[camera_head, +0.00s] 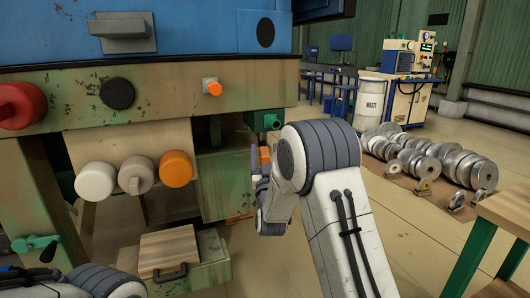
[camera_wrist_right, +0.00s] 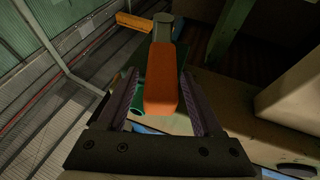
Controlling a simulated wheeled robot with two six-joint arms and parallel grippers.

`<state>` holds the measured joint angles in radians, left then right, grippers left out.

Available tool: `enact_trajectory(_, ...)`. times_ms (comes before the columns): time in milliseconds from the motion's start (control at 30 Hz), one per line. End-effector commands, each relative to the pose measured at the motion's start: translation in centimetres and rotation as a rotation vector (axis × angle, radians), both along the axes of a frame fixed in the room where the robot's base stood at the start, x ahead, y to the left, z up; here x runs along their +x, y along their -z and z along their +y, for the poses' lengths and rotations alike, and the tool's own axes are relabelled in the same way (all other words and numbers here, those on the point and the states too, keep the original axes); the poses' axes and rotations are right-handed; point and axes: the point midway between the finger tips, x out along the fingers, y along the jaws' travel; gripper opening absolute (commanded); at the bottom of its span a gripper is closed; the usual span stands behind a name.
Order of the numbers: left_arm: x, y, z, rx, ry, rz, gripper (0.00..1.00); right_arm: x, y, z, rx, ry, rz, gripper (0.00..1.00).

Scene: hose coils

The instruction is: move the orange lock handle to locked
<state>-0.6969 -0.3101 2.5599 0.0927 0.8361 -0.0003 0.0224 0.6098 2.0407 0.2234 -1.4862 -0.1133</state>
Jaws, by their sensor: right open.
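The orange lock handle (camera_wrist_right: 161,82) is a bar on a grey round pivot (camera_wrist_right: 164,28), in the middle of the right wrist view. My right gripper (camera_wrist_right: 161,74) is open, with one finger on each side of the handle. A gap shows on both sides. In the head view a small piece of the orange handle (camera_head: 265,154) shows beside my right arm, which hides most of the gripper there. Only part of my left arm shows at the bottom left of the head view; its gripper is not visible.
The blue and beige machine (camera_head: 170,85) fills the left, with a green fitting (camera_head: 264,121) near the handle. It has white, grey and orange round knobs (camera_head: 176,168). A wooden table (camera_head: 508,212) stands at right.

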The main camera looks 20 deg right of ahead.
Motion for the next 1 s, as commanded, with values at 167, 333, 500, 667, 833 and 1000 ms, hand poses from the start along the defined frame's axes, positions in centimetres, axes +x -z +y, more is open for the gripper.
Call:
enact_trajectory(167,-0.01,0.01,0.01,0.0,0.0,0.0,0.5,0.25,-0.07,-0.09,-0.001,0.0,0.001,0.68)
enact_trajectory(333,-0.01,0.01,0.01,0.0,0.0,0.0,0.5,0.24,-0.06,-0.07,0.0,0.0,0.001,0.52)
enact_trajectory(500,-0.01,0.01,0.01,0.0,0.0,0.0,0.5,0.21,-0.05,-0.08,0.0,0.0,0.001,0.0)
enact_trajectory(667,-0.01,0.01,0.01,0.0,0.0,0.0,0.5,0.21,-0.05,-0.08,0.0,0.0,0.001,0.0)
enact_trajectory(833,-0.01,0.01,0.01,0.0,0.0,0.0,0.5,0.21,-0.05,-0.07,0.0,0.0,0.001,0.0)
enact_trajectory(1000,-0.01,0.01,0.01,0.0,0.0,0.0,0.5,0.2,-0.03,-0.07,0.0,0.0,0.001,0.0)
